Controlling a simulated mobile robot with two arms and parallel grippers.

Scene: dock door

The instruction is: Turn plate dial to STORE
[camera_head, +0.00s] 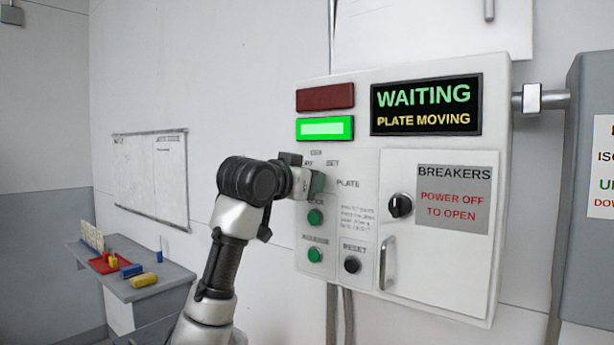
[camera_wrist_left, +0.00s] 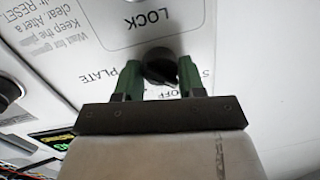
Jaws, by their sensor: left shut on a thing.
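The control panel (camera_head: 358,100) is a light grey wall box. Its display (camera_head: 427,104) reads WAITING, PLATE MOVING. My left gripper (camera_head: 316,184) is at the panel beside the word PLATE and hides the dial in the head view. In the left wrist view, where the lettering is upside down, its green fingers are shut on the black plate dial (camera_wrist_left: 160,65), one on each side. Labels PLATE, OFF and a partly covered S word surround the dial. I cannot tell which mark it points to. My right gripper is not in view.
A green lamp (camera_head: 325,128) is lit above the dial area; a red lamp (camera_head: 325,97) is dark. Green buttons (camera_head: 315,217) and a black RESET knob (camera_head: 352,265) sit below. The breaker door (camera_head: 440,265) is closed. A side table (camera_head: 165,289) holds small coloured items.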

